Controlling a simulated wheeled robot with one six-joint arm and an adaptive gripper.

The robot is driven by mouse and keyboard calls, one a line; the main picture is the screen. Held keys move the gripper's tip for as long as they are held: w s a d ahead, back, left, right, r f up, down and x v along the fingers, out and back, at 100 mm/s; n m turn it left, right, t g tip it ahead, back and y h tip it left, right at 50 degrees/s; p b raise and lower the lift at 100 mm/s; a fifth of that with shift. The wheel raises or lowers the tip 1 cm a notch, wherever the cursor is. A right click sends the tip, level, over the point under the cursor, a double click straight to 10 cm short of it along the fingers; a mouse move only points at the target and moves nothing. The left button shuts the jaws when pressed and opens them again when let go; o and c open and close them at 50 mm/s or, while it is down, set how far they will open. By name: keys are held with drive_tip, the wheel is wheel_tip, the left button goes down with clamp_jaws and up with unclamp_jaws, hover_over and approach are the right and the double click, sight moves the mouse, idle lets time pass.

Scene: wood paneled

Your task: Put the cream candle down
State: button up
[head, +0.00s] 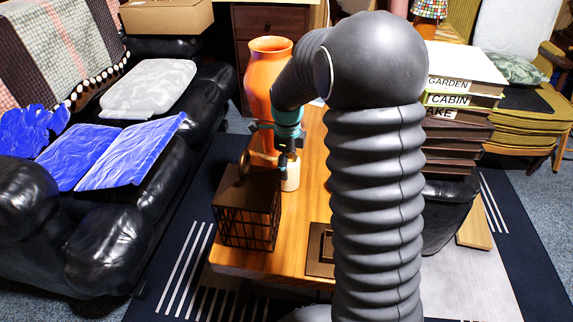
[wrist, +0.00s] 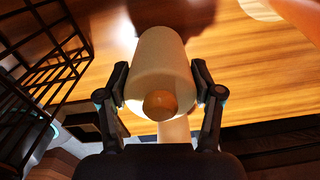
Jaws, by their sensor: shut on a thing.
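The cream candle (wrist: 160,62) is a pale cylinder between the two dark fingers of my gripper (wrist: 160,78), which is shut on it. A round orange-brown end of it faces the wrist camera. In the head view the candle (head: 291,178) shows below my gripper (head: 287,152), looking upright, over the wooden table (head: 290,235). It is beside the dark lantern and in front of the orange vase. I cannot tell whether its base touches the tabletop. My arm hides part of the table.
A dark caged lantern (head: 249,205) stands close on the left, its bars also in the wrist view (wrist: 40,50). A tall orange vase (head: 268,80) stands just behind. A dark square object (head: 321,258) lies near the front. Some bare tabletop shows between them.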

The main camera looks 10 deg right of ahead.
drive_tip(key=shift+f, duration=0.15)
drive_tip(key=o, duration=1.4)
drive_tip(key=shift+c, duration=0.2)
